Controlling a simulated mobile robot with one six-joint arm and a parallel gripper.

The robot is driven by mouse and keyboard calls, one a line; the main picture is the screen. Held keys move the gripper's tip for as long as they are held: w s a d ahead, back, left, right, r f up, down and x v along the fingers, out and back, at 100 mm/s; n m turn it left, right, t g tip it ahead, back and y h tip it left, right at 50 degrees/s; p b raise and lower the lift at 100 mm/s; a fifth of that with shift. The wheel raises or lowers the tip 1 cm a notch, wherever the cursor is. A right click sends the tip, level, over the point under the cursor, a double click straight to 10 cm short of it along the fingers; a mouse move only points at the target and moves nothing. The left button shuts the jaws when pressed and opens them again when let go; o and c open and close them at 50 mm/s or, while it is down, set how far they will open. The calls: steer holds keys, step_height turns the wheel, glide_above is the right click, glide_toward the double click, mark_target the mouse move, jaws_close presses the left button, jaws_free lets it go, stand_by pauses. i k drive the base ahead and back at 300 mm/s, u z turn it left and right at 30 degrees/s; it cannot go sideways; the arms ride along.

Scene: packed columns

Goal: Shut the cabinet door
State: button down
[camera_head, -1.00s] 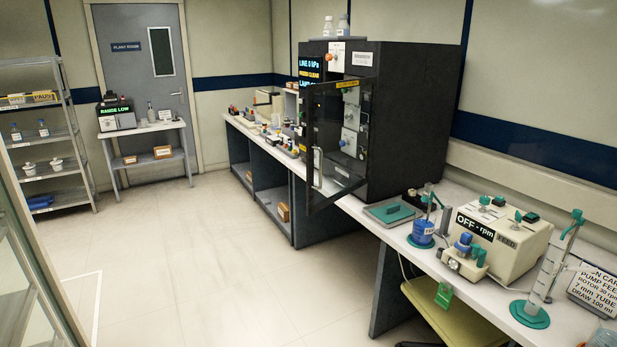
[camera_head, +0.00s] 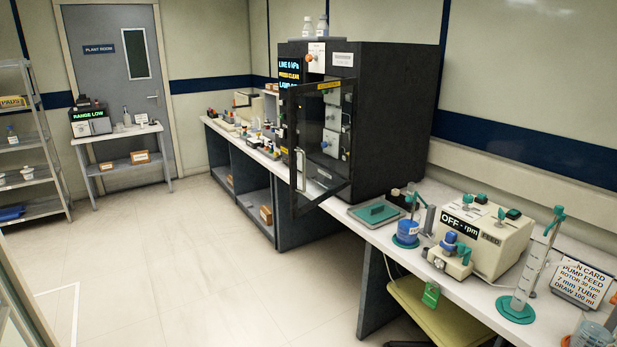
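The black cabinet (camera_head: 395,120) stands on the long bench along the right wall. Its dark-framed glass door (camera_head: 322,150) stands open, swung out over the bench's front edge. A pale upright handle (camera_head: 300,169) is on the door's left side. Part of the cabinet's inside shows through the glass. My gripper is not in view.
The long white bench (camera_head: 345,219) carries a cream pump unit (camera_head: 484,243), a blue bottle on a stand (camera_head: 408,230) and a measuring cylinder (camera_head: 525,280). A yellow-green chair (camera_head: 440,315) is tucked under it. The floor (camera_head: 170,260) left of the bench is clear.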

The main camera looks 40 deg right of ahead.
mark_target(296, 212)
steer(key=i, duration=0.9)
steer(key=u, duration=0.05)
